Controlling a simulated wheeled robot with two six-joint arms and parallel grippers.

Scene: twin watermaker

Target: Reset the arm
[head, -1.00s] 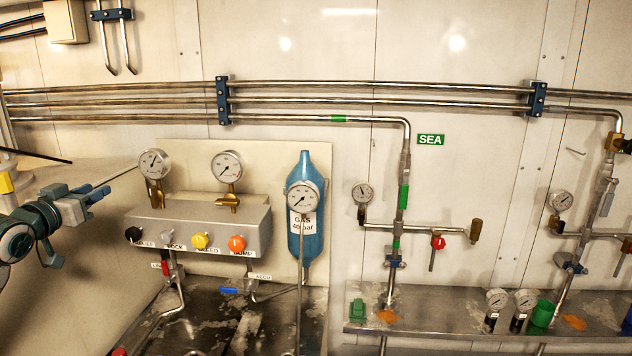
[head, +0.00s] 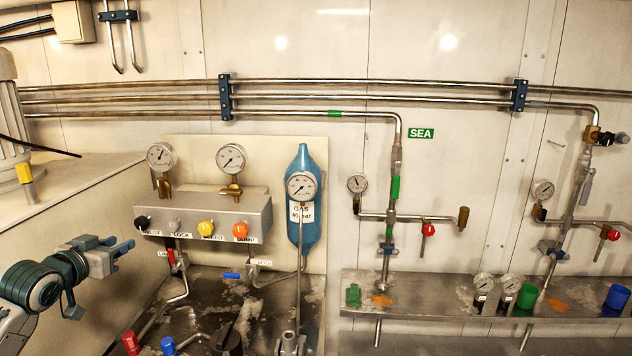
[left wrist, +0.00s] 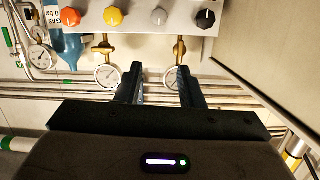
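My left gripper (head: 126,245) is at the left in the head view, in front of the knob panel (head: 215,217) and a little below its left end. In the left wrist view its two dark fingers (left wrist: 160,75) stand apart with nothing held between them. That view shows the panel (left wrist: 140,28) upside down, with orange, yellow, grey and black knobs, beyond the fingertips. A gap between gripper and panel appears in both views, though its depth is hard to tell. My right arm and gripper are not in view.
Two gauges (head: 160,156) stand above the panel, with a blue gas bottle (head: 307,235) to its right. Steel pipes (head: 370,83) run along the wall. Red (head: 130,342) and blue (head: 168,345) handles show at the bottom. A grey ledge (head: 420,305) carries gauges and caps.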

